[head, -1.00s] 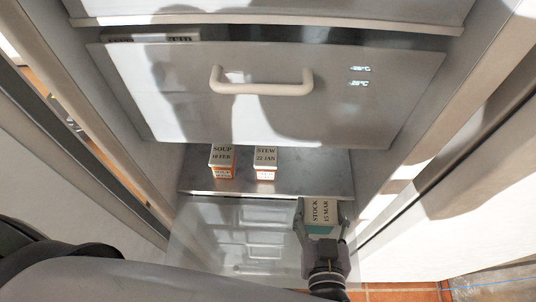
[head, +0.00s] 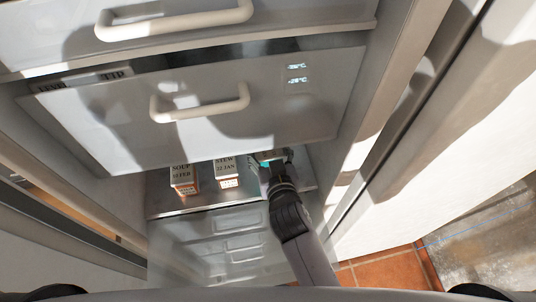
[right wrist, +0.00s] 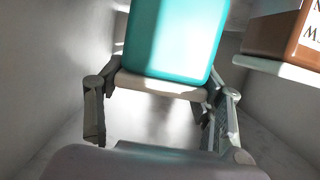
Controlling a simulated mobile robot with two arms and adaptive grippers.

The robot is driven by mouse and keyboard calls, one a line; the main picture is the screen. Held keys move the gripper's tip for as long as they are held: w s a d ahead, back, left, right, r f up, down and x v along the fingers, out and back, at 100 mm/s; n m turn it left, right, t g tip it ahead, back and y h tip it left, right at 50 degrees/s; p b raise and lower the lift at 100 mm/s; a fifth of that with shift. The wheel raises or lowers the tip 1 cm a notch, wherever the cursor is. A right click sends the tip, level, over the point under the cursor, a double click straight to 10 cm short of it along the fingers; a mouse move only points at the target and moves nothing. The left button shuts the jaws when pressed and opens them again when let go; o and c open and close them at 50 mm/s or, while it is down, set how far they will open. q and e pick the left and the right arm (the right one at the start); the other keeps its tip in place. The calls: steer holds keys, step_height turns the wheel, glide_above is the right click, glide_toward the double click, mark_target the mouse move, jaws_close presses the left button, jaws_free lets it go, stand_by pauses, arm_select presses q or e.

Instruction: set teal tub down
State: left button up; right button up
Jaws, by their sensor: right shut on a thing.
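The teal tub (right wrist: 175,38) fills the upper middle of the right wrist view, between my right gripper's fingers. My right gripper (head: 268,163) is shut on it. In the head view only a sliver of the tub and its pale label top (head: 268,155) shows; my gripper and the drawer front hide the rest. The gripper reaches over the right part of the metal shelf (head: 190,205), just right of the stew tub (head: 227,172). I cannot tell whether the teal tub touches the shelf. My left gripper is not in view.
The soup tub (head: 183,180) stands left of the stew tub. A drawer front with a white handle (head: 200,104) overhangs the shelf. A clear drawer (head: 200,240) lies below. The freezer's right wall (head: 365,130) is close to my arm. An orange labelled tub (right wrist: 272,38) shows in the wrist view.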

steer(key=shift+w, duration=0.35)
steer(key=shift+f+b, duration=0.25)
steer(key=shift+b, duration=0.05)
step_height(320, 180, down, 3)
steer(key=b, duration=0.3)
steer(key=shift+s, duration=0.1)
steer(key=shift+f, duration=0.15)
steer(key=o, duration=1.5)
